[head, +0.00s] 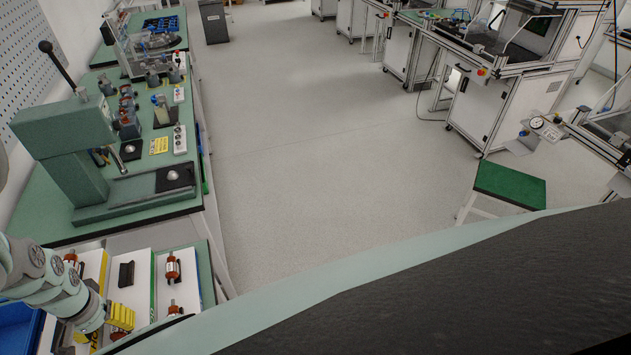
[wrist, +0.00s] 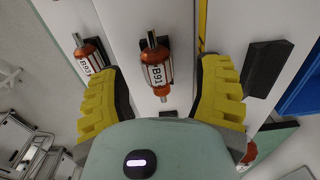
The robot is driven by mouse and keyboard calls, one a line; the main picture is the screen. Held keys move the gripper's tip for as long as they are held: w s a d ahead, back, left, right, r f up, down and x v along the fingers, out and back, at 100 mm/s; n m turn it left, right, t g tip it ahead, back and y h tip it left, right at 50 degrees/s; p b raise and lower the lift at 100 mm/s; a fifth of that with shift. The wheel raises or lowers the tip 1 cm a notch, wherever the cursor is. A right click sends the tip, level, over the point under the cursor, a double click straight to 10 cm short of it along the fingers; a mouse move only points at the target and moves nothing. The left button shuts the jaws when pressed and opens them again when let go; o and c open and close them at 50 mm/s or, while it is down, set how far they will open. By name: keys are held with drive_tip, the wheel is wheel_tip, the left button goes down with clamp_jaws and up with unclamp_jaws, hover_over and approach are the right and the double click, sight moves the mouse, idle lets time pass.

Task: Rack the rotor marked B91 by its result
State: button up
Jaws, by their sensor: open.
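The rotor marked B91 (wrist: 157,70) has orange ends, a pale label and a metal shaft. It lies on a white surface in the wrist view, between the two yellow fingers of my gripper (wrist: 160,88). The fingers are wide apart and nothing shows gripped. A second, similar rotor (wrist: 89,58) lies to its left, outside the left finger; its label starts B9 but the last character is unclear. In the head view my gripper (head: 121,316) is at the lower left over the white trays, left of two orange rotors, one of them at the back (head: 173,267).
White panels (head: 140,262) lie in the lower left, with a black block (head: 126,273) on one. A blue bin (head: 18,328) stands at the left edge. Beyond is a green bench (head: 145,220) with a press (head: 65,150). Floor (head: 300,150) right of the bench is clear.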

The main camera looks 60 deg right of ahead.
wheel_tip(320, 180, up, 5)
drive_tip(key=p, duration=0.3)
drive_tip(key=shift+s+d, duration=0.1)
drive_tip(key=shift+s, duration=0.05)
drive_tip(key=shift+w+d+r+p, duration=0.35)
drive_tip(key=shift+w+d+p, duration=0.15)
drive_tip(key=shift+w+d, duration=0.2)
drive_tip(key=shift+w+d+r+p, duration=0.55)
drive_tip(key=shift+w+d, duration=0.15)
drive_tip(key=shift+w, duration=0.05)
drive_tip(key=w+d+r+p, duration=0.4)
drive_tip(key=w+r+p, duration=0.1)
drive_tip(key=r, duration=0.2)
drive_tip(key=shift+w+d+r, duration=0.15)
drive_tip(key=shift+d+r, duration=0.1)
drive_tip(key=shift+r, duration=0.1)
drive_tip(key=shift+w+d+r+p, duration=0.1)
drive_tip(key=shift+d+r+p, duration=0.15)
drive_tip(key=shift+p, duration=0.1)
drive_tip(key=shift+r, duration=0.1)
